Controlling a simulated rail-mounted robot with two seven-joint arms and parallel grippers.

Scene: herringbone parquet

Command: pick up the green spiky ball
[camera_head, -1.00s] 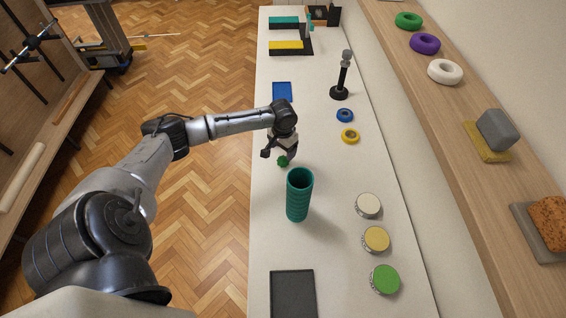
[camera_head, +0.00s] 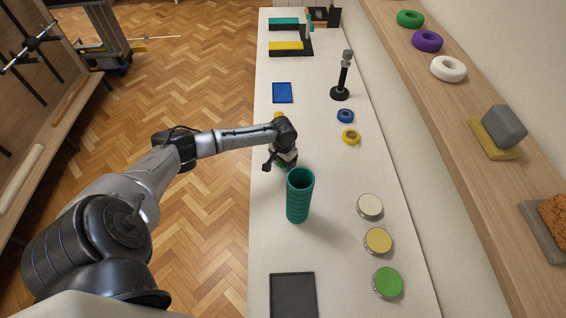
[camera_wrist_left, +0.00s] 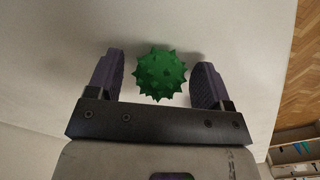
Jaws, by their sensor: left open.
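The green spiky ball (camera_wrist_left: 162,74) lies on the white tabletop between the two fingers of my left gripper in the left wrist view. A gap shows on each side of it, so the fingers look apart from it. In the head view my left gripper (camera_head: 279,163) is low over the table, just behind the teal ribbed cylinder. It is open and hides most of the ball there. My right gripper is not in view.
The tall teal cylinder (camera_head: 298,196) stands close in front of the left gripper. A yellow ring (camera_head: 351,136), a blue ring (camera_head: 345,116) and a black stand (camera_head: 341,92) are to the right. A dark tray (camera_head: 293,296) lies nearer; a blue tray (camera_head: 282,92) lies beyond.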

